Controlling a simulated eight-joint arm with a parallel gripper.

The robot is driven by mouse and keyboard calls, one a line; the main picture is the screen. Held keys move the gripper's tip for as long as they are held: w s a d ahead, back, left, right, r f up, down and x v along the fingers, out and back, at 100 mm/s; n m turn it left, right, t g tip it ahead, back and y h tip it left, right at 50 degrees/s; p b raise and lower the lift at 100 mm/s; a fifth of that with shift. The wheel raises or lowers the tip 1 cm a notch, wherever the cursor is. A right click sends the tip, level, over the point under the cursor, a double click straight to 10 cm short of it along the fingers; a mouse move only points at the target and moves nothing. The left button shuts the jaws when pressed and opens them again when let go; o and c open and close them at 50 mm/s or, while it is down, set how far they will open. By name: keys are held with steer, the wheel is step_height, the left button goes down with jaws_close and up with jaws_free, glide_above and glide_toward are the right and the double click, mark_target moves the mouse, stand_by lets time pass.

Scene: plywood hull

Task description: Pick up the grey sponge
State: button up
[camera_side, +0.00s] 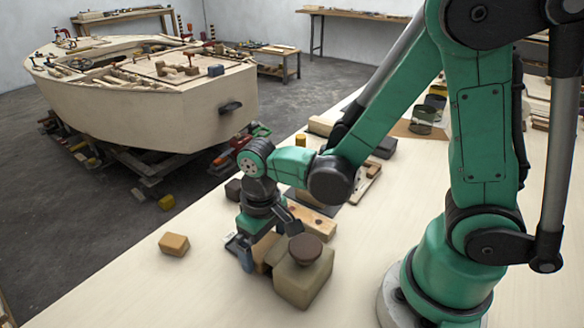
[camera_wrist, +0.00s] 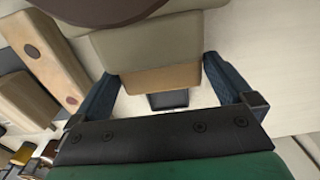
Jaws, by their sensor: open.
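My gripper (camera_side: 262,248) points down over the table, its blue fingers apart. In the wrist view the open fingers (camera_wrist: 160,72) lie on either side of a tan block (camera_wrist: 160,78); I cannot tell if they touch it. In the side view this block (camera_side: 268,246) is partly hidden by my gripper. A larger greyish-beige block (camera_side: 300,284) stands right beside it and also shows in the wrist view (camera_wrist: 150,42). A brown round piece (camera_side: 305,248) lies on top of the larger block. No plainly grey sponge stands out; I cannot tell which block it is.
A wooden block with round marks (camera_side: 314,221) lies close behind, also in the wrist view (camera_wrist: 48,62). A tan block (camera_side: 174,243) lies alone at left near the table edge. The front of the table (camera_side: 170,300) is clear. A plywood hull (camera_side: 145,105) stands beyond.

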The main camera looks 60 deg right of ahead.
mark_target(263, 245)
steer(key=shift+f, duration=0.45)
steer(key=c, duration=1)
steer(key=shift+r, duration=0.15)
steer(key=shift+w+r, duration=0.2)
steer(key=shift+r, duration=0.25)
step_height(263, 245, up, 5)
steer(key=shift+f, duration=0.1)
steer(key=w, duration=1.3)
steer(key=w+r, duration=0.1)
steer(key=w, duration=0.5)
steer(key=shift+w, duration=0.3)
